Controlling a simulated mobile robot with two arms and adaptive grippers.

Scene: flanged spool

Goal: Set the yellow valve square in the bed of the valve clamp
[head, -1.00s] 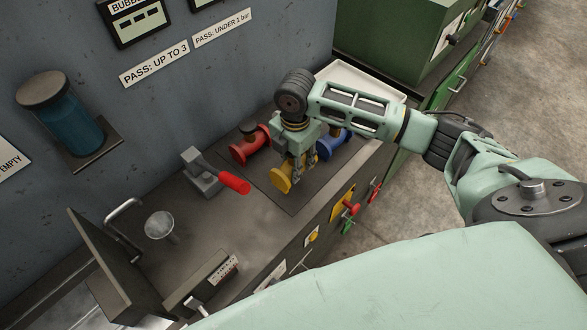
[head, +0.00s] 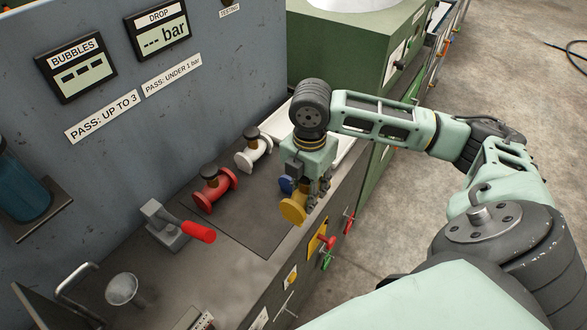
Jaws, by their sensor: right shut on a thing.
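The yellow valve (head: 293,208) is in my right gripper (head: 318,196), which points down over the front of the bench. Its round yellow flange faces the camera; the rest is mostly hidden by the gripper. I cannot tell whether it is clear of the dark mat. The clamp, a grey block with a red handle (head: 198,231), stands on the bench to the left, apart from the valve. Its bed is not clearly visible from here. My left gripper is not in view.
A red valve (head: 214,189) and a white valve (head: 253,150) stand behind and left of my gripper. A blue valve (head: 286,185) is mostly hidden behind it. A white tray (head: 351,146) lies at the right. The mat's (head: 247,229) front is clear.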

